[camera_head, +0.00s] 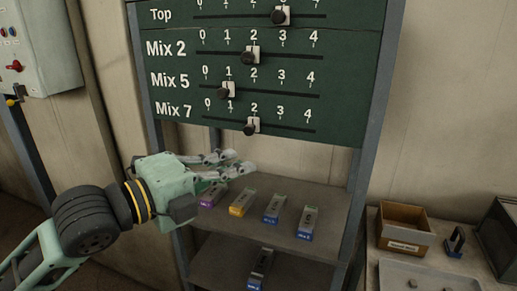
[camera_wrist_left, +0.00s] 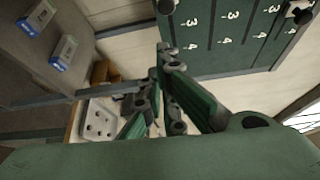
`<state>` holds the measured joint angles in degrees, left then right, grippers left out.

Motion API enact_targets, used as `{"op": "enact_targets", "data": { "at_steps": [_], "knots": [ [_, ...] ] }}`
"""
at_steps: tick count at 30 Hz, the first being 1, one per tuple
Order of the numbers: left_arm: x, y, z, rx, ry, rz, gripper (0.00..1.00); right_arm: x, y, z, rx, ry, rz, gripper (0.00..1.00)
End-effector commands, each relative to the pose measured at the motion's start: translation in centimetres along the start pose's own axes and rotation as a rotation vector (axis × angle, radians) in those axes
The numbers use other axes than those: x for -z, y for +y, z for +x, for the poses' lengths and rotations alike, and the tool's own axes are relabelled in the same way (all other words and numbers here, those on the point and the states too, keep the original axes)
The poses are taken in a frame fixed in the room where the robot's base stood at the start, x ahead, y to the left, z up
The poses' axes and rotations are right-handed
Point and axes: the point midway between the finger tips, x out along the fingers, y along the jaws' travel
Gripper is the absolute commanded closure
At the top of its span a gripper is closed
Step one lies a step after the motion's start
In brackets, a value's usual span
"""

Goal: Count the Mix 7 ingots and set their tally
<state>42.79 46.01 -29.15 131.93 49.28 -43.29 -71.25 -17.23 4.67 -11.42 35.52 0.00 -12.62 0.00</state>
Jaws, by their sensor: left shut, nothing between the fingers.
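The green tally board (camera_head: 345,85) has slider rows for Top, Mix 2, Mix 5 and Mix 7. The Mix 7 slider (camera_head: 251,126) stands at about 2. Labelled ingots lie in a row on the shelf below: a purple-ended one (camera_head: 211,196), a yellow one (camera_head: 242,203) and two blue-ended ones (camera_head: 273,208) (camera_head: 307,223). Another blue-ended ingot (camera_head: 261,268) lies on the lower shelf. Their labels are too small to read surely. My left gripper (camera_head: 240,162) is shut and empty, below the Mix 7 slider and apart from it. My right gripper is out of view.
The Top slider (camera_head: 281,16) is near 3, Mix 2 (camera_head: 250,55) near 2, Mix 5 (camera_head: 228,90) near 1. A cardboard box (camera_head: 404,228) and a pale tray (camera_head: 400,272) stand at the right. A control box (camera_head: 38,50) hangs at the left.

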Motion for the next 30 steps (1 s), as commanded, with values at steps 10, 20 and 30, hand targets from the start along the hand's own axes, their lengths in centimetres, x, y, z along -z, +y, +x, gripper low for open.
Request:
{"op": "enact_targets", "data": {
  "at_steps": [10,20,30],
  "knots": [
    [1.9,-1.1,1.4,0.004,0.034,0.061,1.00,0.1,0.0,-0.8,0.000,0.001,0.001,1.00],
    [2.1,-1.2,7.5,0.004,0.034,0.058,1.00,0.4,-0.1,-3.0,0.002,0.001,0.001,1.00],
    [-1.1,-1.1,8.3,0.000,0.029,0.062,1.00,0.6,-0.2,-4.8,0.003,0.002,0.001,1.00]
  ]
}}
